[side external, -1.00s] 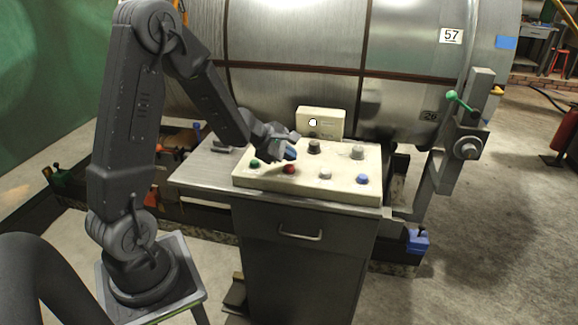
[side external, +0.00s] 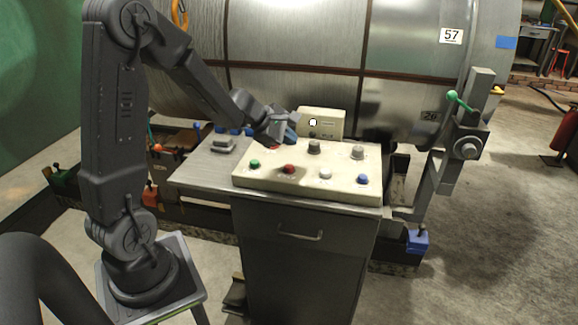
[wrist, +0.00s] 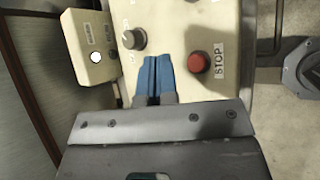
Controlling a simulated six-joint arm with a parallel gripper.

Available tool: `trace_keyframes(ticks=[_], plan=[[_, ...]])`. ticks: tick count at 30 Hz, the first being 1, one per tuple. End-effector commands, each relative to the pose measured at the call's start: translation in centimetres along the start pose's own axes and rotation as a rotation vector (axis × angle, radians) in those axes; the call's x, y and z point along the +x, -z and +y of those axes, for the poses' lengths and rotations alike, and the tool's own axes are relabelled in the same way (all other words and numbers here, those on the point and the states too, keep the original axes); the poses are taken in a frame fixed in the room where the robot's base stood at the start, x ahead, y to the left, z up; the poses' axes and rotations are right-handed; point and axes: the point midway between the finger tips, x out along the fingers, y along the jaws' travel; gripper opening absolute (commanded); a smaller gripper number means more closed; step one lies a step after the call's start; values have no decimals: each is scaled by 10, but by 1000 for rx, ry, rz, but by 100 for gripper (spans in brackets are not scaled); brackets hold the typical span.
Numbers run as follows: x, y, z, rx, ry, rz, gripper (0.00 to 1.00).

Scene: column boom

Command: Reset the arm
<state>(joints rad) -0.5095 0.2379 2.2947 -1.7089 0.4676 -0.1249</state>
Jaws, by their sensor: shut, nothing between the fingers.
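My gripper (side external: 291,136) is shut and empty. Its blue fingertips lie side by side in the wrist view (wrist: 153,75). It hangs above the back left part of the cream control panel (side external: 305,190), apart from it. The panel has a row of green (side external: 254,163), red (side external: 289,169), white (side external: 325,174) and blue (side external: 363,179) buttons. The red button, labelled STOP, shows right of the fingers in the wrist view (wrist: 198,62). A grey knob (side external: 314,147) is near the fingertips. My gripper hides part of the panel's back left.
A cream box (side external: 322,119) with a lit white lamp stands behind the panel. A large metal drum (side external: 300,40) fills the back. A grey block (side external: 222,143) lies on the cabinet top, left of the panel. A second knob (side external: 357,152) is farther right.

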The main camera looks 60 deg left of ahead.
Motion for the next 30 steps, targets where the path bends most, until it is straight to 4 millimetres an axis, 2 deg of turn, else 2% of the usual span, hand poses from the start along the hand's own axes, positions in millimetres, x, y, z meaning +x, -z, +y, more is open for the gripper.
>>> trace_keyframes(ticks=[12, 14, 17, 20, 21, 24, 27, 30], plan=[[0, -2, 0, 7, 1, -3, 0], [-3, -9, -1, 39, 5, -15, 0], [-14, -40, -8, 181, 27, -61, 0], [-36, -89, -27, 433, 67, -133, 0], [-48, -108, -38, 555, 87, -162, 0], [-78, -147, -74, 865, 141, -222, 0], [-110, -169, -112, 1169, 196, -253, 0], [-139, -175, -148, 1466, 250, -252, 0]])
